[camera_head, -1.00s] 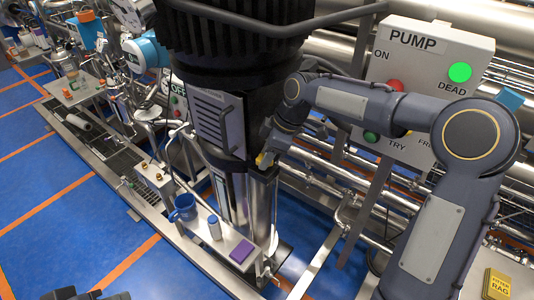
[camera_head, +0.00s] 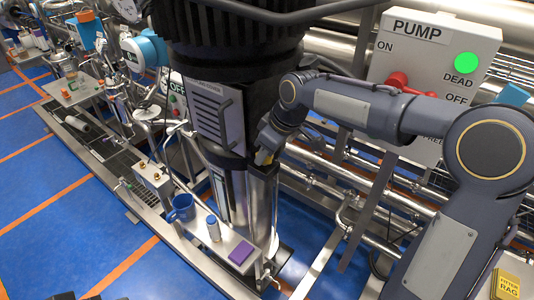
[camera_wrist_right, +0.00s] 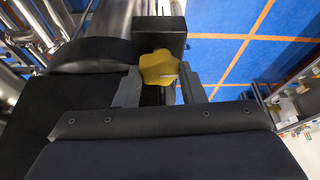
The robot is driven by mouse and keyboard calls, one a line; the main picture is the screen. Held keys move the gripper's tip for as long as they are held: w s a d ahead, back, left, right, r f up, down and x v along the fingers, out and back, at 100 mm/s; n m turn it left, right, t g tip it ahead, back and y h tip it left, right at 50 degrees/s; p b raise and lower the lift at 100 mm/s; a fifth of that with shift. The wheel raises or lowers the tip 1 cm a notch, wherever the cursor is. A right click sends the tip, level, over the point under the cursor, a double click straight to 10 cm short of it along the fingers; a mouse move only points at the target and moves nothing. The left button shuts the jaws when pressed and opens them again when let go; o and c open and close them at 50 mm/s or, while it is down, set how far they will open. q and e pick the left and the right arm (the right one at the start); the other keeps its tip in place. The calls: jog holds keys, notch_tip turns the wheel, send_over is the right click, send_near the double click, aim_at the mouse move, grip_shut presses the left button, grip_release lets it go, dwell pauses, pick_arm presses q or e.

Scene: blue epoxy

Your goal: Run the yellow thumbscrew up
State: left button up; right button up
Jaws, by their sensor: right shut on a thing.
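The yellow thumbscrew (camera_wrist_right: 160,67) is a lobed knob against a dark block on the steel column. It sits between the two fingers of my right gripper (camera_wrist_right: 159,76), which are shut on its sides. In the head view the thumbscrew (camera_head: 262,157) is a small yellow spot, mostly hidden by my right gripper (camera_head: 266,151). Its threaded shank cannot be made out. Only a dark sliver of what looks like my left gripper (camera_head: 66,296) shows at the bottom edge, too little to tell its state.
The large black-topped pump column (camera_head: 232,60) stands close beside my right gripper. A PUMP switch box (camera_head: 430,45) is behind my right arm. A shelf below holds a blue mug (camera_head: 182,208), a bottle (camera_head: 213,228) and a purple block (camera_head: 241,252). Pipes run along the right.

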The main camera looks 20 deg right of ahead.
jog(key=shift+m, duration=0.6)
jog(key=o, duration=1)
jog(key=b+v, duration=0.1)
jog(key=v, duration=0.7)
jog(key=shift+a, duration=0.2)
jog(key=shift+s, duration=0.1)
